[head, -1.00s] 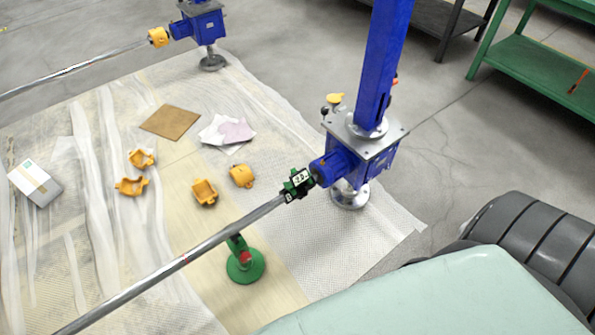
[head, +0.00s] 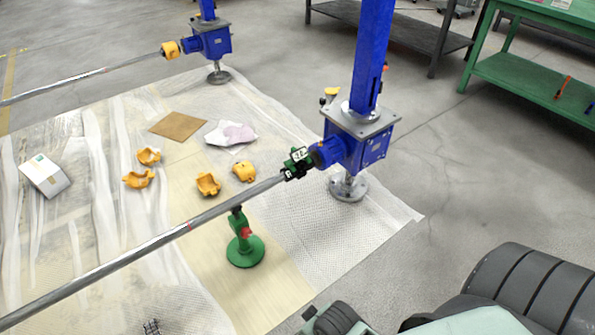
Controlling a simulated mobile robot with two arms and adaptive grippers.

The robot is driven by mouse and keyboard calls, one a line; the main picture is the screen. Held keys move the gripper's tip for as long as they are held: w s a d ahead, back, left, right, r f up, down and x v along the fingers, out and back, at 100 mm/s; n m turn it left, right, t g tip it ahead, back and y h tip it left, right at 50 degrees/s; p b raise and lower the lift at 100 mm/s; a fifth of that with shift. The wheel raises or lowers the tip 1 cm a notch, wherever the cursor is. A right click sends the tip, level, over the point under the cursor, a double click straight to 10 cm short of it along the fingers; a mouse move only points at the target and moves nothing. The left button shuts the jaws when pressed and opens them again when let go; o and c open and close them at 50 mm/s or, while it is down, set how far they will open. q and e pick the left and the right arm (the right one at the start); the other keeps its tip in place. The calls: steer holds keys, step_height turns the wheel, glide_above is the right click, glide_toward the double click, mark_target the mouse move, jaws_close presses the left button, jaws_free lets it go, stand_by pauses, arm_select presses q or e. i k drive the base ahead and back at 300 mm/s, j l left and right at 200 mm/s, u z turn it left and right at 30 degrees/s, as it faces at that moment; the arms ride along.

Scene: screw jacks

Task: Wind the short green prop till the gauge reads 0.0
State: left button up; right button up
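The short green prop (head: 245,242) stands upright on its round base on the tan strip of the floor mat. It has a red part on its stem, and its head is under the long steel rod (head: 150,246). A small green gauge block (head: 297,163) with white number faces is around the rod by the blue gearbox of the near jack (head: 357,140). Its digits are too small to read surely. Neither gripper can be made out. A small dark piece (head: 152,327) is cut off at the bottom edge, and I cannot tell what it is.
Orange shell pieces (head: 208,184), a brown sheet (head: 178,126), pale cloths (head: 231,133) and a white-grey box (head: 44,175) lie on the mat. A second blue jack (head: 211,42) stands behind. A green bench (head: 532,82) is at right. My arm parts fill the lower right.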

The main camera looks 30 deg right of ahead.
mark_target(247, 232)
steer(key=i+l, duration=0.2)
steer(key=l, duration=0.15)
steer(key=i+l, duration=0.25)
steer(key=l, duration=0.15)
steer(key=i+l+u, duration=0.1)
steer(key=l, duration=0.25)
steer(key=i, duration=0.1)
